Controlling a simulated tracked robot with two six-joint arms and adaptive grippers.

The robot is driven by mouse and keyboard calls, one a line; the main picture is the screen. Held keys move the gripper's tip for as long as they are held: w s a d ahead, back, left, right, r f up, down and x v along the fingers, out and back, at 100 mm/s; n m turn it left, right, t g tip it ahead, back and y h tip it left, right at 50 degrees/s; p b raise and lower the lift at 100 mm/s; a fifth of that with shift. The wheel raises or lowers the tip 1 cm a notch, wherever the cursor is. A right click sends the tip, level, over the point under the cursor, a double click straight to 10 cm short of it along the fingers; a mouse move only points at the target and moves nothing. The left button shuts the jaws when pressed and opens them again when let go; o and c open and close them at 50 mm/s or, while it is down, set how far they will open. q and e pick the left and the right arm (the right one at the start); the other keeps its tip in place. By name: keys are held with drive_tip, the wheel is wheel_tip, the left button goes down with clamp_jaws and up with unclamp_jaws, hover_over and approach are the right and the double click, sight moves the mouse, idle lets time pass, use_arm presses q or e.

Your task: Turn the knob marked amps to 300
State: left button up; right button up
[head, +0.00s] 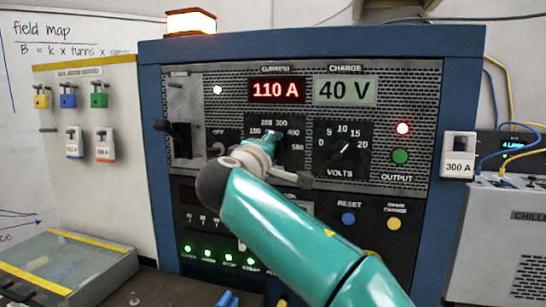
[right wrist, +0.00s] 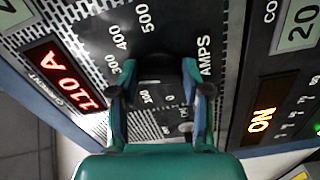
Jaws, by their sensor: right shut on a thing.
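The amps knob (right wrist: 158,68) is a dark knob on a black dial plate, between the fingers of my right gripper (right wrist: 158,92) in the right wrist view. The gripper is shut on it. In the head view my right gripper (head: 262,148) covers most of the knob. Dial marks such as 300, 400 and 500 and the word AMPS (right wrist: 205,55) show around it; the pointer is hard to make out. The red current display (head: 276,90) reads 110 A, and it also shows in the right wrist view (right wrist: 65,78). My left gripper is not in view.
The volts knob (head: 343,148) sits right of the amps dial, under a charge display (head: 345,90) reading 40 V. A black lever switch (head: 178,138) is at the left. A 300 A tag (head: 459,166) hangs on the cabinet's right side. Reset (head: 348,218) and output (head: 400,156) buttons are nearby.

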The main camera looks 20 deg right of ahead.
drive_tip(key=shift+f+m, duration=0.4)
drive_tip(key=shift+m, duration=0.2)
drive_tip(key=shift+w, duration=0.1)
drive_tip(key=o, duration=1.2)
drive_tip(key=shift+d, duration=0.1)
drive_tip(key=shift+c, duration=0.2)
drive_tip(key=shift+r, duration=0.2)
drive_tip(key=shift+s, duration=0.2)
drive_tip(key=v, duration=1.1)
drive_tip(key=shift+s+a, duration=0.25)
drive_tip(key=shift+a, duration=0.1)
